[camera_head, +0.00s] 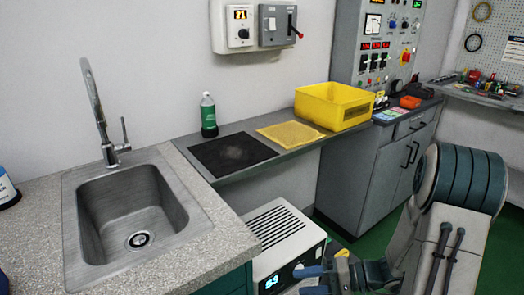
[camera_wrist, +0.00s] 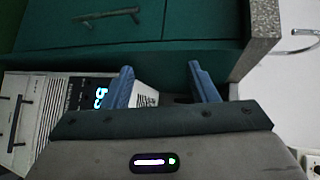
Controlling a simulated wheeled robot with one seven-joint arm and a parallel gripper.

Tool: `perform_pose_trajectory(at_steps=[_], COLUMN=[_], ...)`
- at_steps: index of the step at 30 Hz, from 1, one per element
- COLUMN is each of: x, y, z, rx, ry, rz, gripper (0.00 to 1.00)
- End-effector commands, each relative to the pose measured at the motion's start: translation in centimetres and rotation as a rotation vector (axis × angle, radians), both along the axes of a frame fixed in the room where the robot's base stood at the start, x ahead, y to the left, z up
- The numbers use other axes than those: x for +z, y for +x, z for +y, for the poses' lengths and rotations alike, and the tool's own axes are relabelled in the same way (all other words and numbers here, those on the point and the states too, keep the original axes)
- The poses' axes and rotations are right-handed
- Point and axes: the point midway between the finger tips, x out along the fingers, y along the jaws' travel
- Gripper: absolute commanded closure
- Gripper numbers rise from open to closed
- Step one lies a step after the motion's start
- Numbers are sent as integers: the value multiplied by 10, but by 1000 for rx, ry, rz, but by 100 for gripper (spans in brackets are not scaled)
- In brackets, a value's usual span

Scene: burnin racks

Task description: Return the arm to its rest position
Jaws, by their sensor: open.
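My gripper (camera_head: 318,280) shows at the bottom of the head view, low in front of a white vented unit (camera_head: 285,238) with a lit blue display. In the wrist view my gripper (camera_wrist: 163,88) has its two blue fingers spread apart with nothing held between them. The same white unit (camera_wrist: 52,100) lies left of and behind the fingers there. My arm fills the lower right of the head view, bent, with its large teal-banded joint raised.
A counter with a sink (camera_head: 135,210) stands at left, over a green cabinet (camera_wrist: 130,28). A grey shelf holds a black mat (camera_head: 232,155), a yellow mat (camera_head: 290,134), a green bottle (camera_head: 208,116) and a yellow bin (camera_head: 333,106). A grey cabinet (camera_head: 345,185) stands behind my arm.

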Motion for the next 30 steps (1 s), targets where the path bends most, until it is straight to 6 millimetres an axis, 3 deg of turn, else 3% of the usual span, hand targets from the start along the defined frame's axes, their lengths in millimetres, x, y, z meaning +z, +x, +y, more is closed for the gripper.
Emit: perform_pose_trajectory(at_steps=[1, 3, 9, 15, 24, 30], x=[25, 44, 93, 140, 218, 263], y=[-9, -22, -57, -84, -103, -105], z=[7, 13, 19, 11, -14, -28], rx=[55, 120, 252, 293, 180, 47], ry=[-51, -127, -382, -669, -1072, -1236], rz=[14, 49, 116, 126, 13, -100], gripper=[47, 47, 47, 47, 47, 47])
